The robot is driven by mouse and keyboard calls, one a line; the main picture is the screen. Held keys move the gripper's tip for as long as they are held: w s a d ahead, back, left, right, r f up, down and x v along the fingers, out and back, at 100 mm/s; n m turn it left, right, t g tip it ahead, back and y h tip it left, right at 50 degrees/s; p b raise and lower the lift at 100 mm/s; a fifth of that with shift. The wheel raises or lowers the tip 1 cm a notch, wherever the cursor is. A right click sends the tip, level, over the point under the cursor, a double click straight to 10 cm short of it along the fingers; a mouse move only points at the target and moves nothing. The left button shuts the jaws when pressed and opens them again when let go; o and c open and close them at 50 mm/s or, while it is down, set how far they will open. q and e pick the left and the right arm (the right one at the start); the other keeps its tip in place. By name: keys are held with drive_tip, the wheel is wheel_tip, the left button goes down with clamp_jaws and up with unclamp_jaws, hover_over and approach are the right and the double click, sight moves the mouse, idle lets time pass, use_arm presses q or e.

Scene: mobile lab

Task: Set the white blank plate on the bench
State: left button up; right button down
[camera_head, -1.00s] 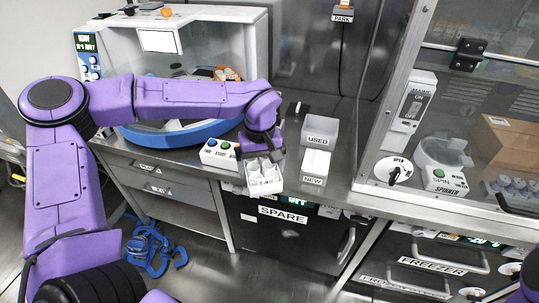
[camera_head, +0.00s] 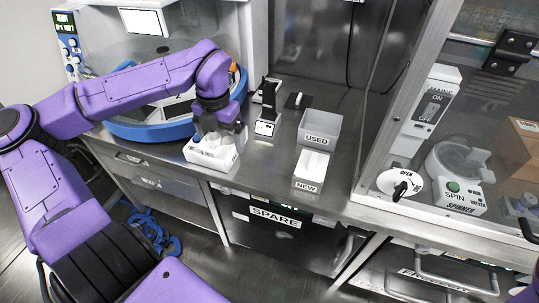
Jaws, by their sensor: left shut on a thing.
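My left gripper (camera_head: 220,128) is shut on the white blank plate (camera_head: 218,148), a pale piece with raised walls, just below the fingers. The plate is over the front edge of the steel bench (camera_head: 262,172), in front of the blue-rimmed machine. It overlaps a white button box with a printed front, so I cannot tell their outlines apart or whether the plate touches anything. The fingertips are partly hidden.
The USED bin (camera_head: 320,128) and the NEW bin (camera_head: 311,166) stand right of the gripper. A dark stand with a white label (camera_head: 265,127) is between. The glass-fronted spinner cabinet (camera_head: 448,165) is at right. Bare bench shows between the plate and the NEW bin.

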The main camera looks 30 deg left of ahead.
use_arm(q)
drive_tip(key=w+f+b, duration=0.1)
drive_tip(key=b, duration=0.1)
drive_tip(key=w+d+f+b, duration=0.1)
drive_tip(key=w+b, duration=0.1)
drive_tip(key=shift+w+f, duration=0.15)
drive_tip(key=shift+f, duration=0.05)
drive_tip(key=w+d+f, duration=0.1)
drive_tip(key=w+f, duration=0.1)
drive_tip(key=w+d+f, duration=0.1)
drive_tip(key=w+f, duration=0.1)
drive_tip(key=w, duration=0.1)
drive_tip(key=w+d+f+p, duration=0.1)
drive_tip(key=w+f, duration=0.1)
drive_tip(key=w, duration=0.1)
drive_tip(key=shift+w+d+f, duration=0.1)
drive_tip(key=shift+d+f, duration=0.25)
wheel_tip(320, 180, down, 3)
drive_tip(key=shift+w+d+r, duration=0.15)
drive_tip(key=shift+f, duration=0.45)
drive_tip(key=shift+f, duration=0.1)
drive_tip(key=o, duration=0.7)
